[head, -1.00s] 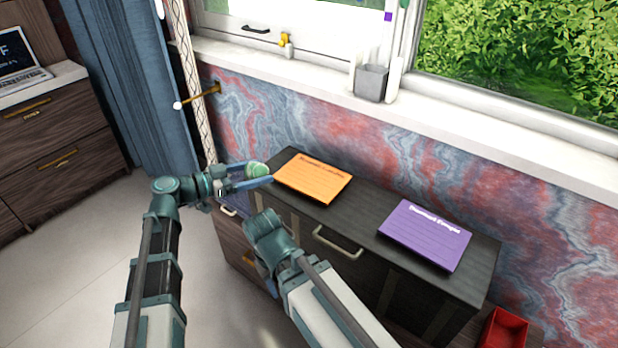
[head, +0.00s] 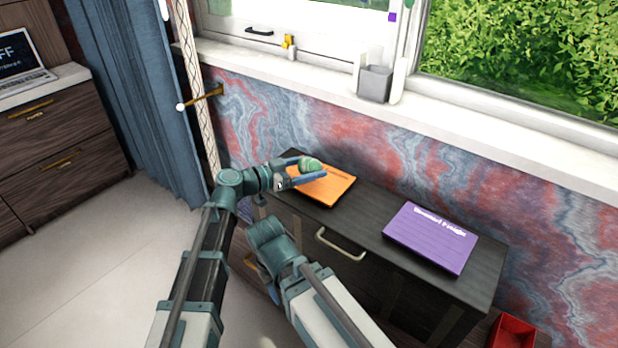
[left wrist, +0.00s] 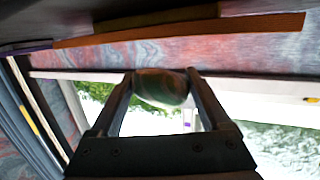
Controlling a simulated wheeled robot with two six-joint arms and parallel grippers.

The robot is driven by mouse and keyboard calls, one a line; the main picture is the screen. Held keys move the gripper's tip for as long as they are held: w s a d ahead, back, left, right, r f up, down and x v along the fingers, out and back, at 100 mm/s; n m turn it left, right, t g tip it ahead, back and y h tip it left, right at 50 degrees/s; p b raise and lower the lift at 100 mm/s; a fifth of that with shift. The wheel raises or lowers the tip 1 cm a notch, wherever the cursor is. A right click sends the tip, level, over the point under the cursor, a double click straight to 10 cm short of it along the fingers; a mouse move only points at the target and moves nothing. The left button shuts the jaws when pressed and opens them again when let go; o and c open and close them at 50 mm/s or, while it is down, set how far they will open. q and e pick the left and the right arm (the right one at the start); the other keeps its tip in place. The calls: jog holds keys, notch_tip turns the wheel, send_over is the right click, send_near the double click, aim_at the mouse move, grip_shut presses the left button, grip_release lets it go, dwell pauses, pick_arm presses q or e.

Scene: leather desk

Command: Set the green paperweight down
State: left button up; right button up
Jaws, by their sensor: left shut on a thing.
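The green paperweight (head: 310,164) is a small rounded green object. My left gripper (head: 306,171) is shut on it and holds it over the orange pad (head: 335,190) on the dark cabinet top. In the left wrist view the paperweight (left wrist: 162,88) sits between the two fingertips, and the orange pad (left wrist: 180,32) shows edge-on, apart from it. How high the paperweight is above the pad is hard to tell. My right gripper (head: 268,232) is in front of the cabinet, lower than its top; its fingertips are hidden, so its opening does not show.
A purple pad (head: 430,238) lies on the right of the cabinet top (head: 366,222), with bare dark surface between the pads. A red tray (head: 512,332) is low at right. A grey cup (head: 375,83) stands on the windowsill behind. A laptop (head: 20,62) is far left.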

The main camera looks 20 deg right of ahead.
pick_arm(q)
notch_tip(320, 180, down, 3)
jog(key=shift+f+b, duration=0.1)
jog(key=shift+b, duration=1.15)
pick_arm(e)
notch_tip(320, 180, down, 3)
jog(key=shift+r, duration=0.1)
pick_arm(q)
jog(key=o, duration=1.4)
jog(key=shift+a+r, duration=0.2)
jog(key=shift+r, duration=0.05)
jog(key=p+v, duration=0.2)
jog(key=v, duration=0.9)
jog(key=shift+a, duration=0.35)
pick_arm(e)
jog(key=shift+r, duration=0.85)
pick_arm(q)
jog(key=shift+s+f, duration=0.15)
